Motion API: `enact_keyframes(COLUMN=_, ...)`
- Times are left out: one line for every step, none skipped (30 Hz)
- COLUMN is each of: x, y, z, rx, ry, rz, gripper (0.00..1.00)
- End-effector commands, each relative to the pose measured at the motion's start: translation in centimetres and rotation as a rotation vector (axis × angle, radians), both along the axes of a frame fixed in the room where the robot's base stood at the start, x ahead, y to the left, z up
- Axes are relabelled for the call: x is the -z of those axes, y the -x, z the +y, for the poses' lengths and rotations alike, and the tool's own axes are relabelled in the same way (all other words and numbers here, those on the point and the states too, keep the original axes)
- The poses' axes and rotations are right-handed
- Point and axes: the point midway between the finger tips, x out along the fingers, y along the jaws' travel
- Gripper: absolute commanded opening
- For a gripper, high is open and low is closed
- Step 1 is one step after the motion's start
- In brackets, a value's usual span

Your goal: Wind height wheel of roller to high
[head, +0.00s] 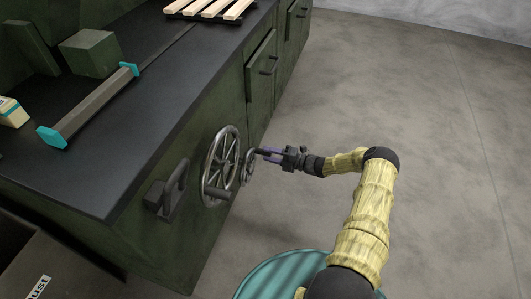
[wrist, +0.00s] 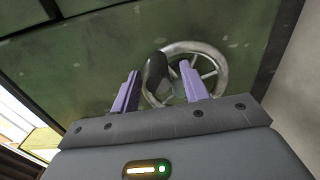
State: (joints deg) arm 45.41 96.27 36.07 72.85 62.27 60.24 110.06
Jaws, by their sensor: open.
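Two grey metal spoked wheels sit on the green bench front in the head view, a larger wheel (head: 219,168) and a smaller wheel (head: 246,176) just right of it. I cannot tell from any marking which is the height wheel. The roller (head: 95,105), a brown bar with teal ends, lies on the bench top. My gripper (head: 261,152) points left at the smaller wheel. In the wrist view a spoked wheel (wrist: 217,67) with a dark crank handle (wrist: 156,70) shows; the handle lies between my open purple fingers, with contact unclear.
The bench top (head: 170,95) carries a green block (head: 91,53) and a slatted wooden piece (head: 210,9). A dark lever bracket (head: 170,190) is left of the wheels. Drawers (head: 262,75) with handles stick out beyond them. The floor to the right is clear.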

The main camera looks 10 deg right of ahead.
Motion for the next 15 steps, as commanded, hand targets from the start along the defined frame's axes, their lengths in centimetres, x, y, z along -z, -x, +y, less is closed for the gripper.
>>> enact_keyframes(x=-0.3, y=0.5, z=-0.9, rx=0.004, ry=0.001, rz=0.002, gripper=0.45)
enact_keyframes(x=-0.3, y=0.7, z=-1.3, rx=0.003, ry=0.002, rz=0.001, gripper=0.45)
enact_keyframes(x=-0.3, y=1.2, z=-2.0, rx=0.003, ry=0.002, rz=0.001, gripper=0.45)
enact_keyframes(x=-0.3, y=1.5, z=-2.6, rx=0.004, ry=0.002, rz=0.001, gripper=0.45)
enact_keyframes(x=-0.3, y=1.8, z=-3.1, rx=0.004, ry=0.002, rz=0.001, gripper=0.45)
enact_keyframes(x=-0.3, y=2.2, z=-3.7, rx=0.004, ry=0.0, rz=0.001, gripper=0.45)
enact_keyframes(x=-0.2, y=2.5, z=-4.3, rx=0.004, ry=0.002, rz=0.001, gripper=0.45)
enact_keyframes(x=-0.2, y=2.9, z=-4.8, rx=0.003, ry=0.002, rz=0.001, gripper=0.45)
enact_keyframes(x=-0.2, y=3.3, z=-5.4, rx=0.003, ry=0.001, rz=0.0, gripper=0.45)
enact_keyframes(x=-0.2, y=3.6, z=-5.9, rx=0.004, ry=0.002, rz=0.001, gripper=0.45)
enact_keyframes(x=-0.2, y=3.9, z=-6.5, rx=0.004, ry=0.002, rz=0.001, gripper=0.45)
enact_keyframes(x=-0.2, y=4.3, z=-7.2, rx=0.004, ry=0.002, rz=0.001, gripper=0.45)
enact_keyframes(x=-0.2, y=4.6, z=-7.7, rx=0.003, ry=0.002, rz=0.002, gripper=0.45)
enact_keyframes(x=-0.2, y=4.9, z=-8.2, rx=0.003, ry=0.001, rz=0.002, gripper=0.45)
enact_keyframes(x=-0.2, y=5.4, z=-8.9, rx=0.004, ry=0.002, rz=0.002, gripper=0.45)
